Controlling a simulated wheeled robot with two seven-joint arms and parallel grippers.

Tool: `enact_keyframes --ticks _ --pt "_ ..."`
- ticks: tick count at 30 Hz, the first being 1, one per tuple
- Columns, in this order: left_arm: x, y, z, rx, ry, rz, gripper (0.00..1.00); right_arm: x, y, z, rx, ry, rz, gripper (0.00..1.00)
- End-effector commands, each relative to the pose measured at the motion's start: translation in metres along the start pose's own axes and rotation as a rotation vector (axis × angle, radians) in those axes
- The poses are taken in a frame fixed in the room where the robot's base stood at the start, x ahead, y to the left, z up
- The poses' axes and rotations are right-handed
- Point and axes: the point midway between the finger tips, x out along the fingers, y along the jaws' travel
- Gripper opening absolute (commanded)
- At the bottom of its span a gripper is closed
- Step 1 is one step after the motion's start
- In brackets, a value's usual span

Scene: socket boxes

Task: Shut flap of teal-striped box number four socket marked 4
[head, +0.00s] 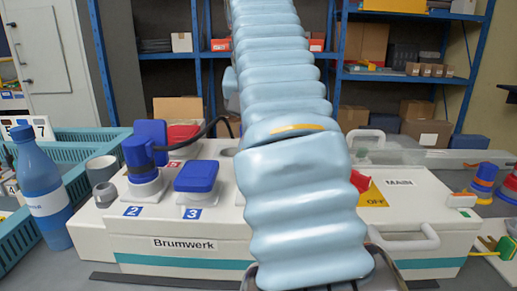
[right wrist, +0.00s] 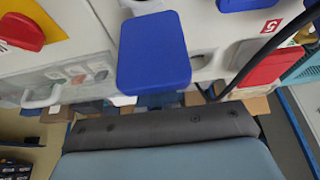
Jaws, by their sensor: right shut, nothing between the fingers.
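The teal-striped box (head: 190,246), with Brumwerk on its front, stands on the table. A shut blue flap (head: 197,176) sits above label 3, beside a blue plug (head: 139,152) in the socket marked 2. No label 4 shows; my light-blue arm covers the middle of the box in the head view. In the right wrist view a large blue flap (right wrist: 152,52) lies in the middle, without a readable number, so I cannot tell its socket. My right gripper (right wrist: 165,122) shows as a dark bar at the bottom there, shut and apart from that flap. My left gripper is out of view.
A red MAIN switch (head: 360,182) on yellow is at the right of the box. A red flap (right wrist: 268,67) lies near label 5, with a black cable (right wrist: 262,52) beside it. A blue bottle (head: 43,185) and teal crate (head: 20,250) stand at the left.

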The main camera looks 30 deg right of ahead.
Motion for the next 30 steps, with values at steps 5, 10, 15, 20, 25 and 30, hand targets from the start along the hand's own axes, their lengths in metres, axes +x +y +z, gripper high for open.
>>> enact_keyframes --ticks 5,10,15,20,25,30 --pt "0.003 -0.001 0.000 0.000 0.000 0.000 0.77 0.004 0.000 0.003 0.000 0.002 0.000 0.00" --pt "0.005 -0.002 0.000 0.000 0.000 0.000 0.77 -0.001 -0.001 0.013 -0.001 0.005 -0.001 0.00" --pt "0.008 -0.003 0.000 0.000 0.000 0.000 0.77 -0.006 0.000 0.026 -0.001 0.005 0.000 0.00" --pt "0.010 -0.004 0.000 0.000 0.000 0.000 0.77 -0.012 -0.001 0.038 -0.002 0.005 -0.001 0.00" --pt "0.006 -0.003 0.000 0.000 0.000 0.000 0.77 -0.017 0.000 0.039 0.001 0.005 0.000 0.00" --pt "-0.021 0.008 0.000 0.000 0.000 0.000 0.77 -0.041 0.000 0.029 0.000 0.004 0.000 0.00"
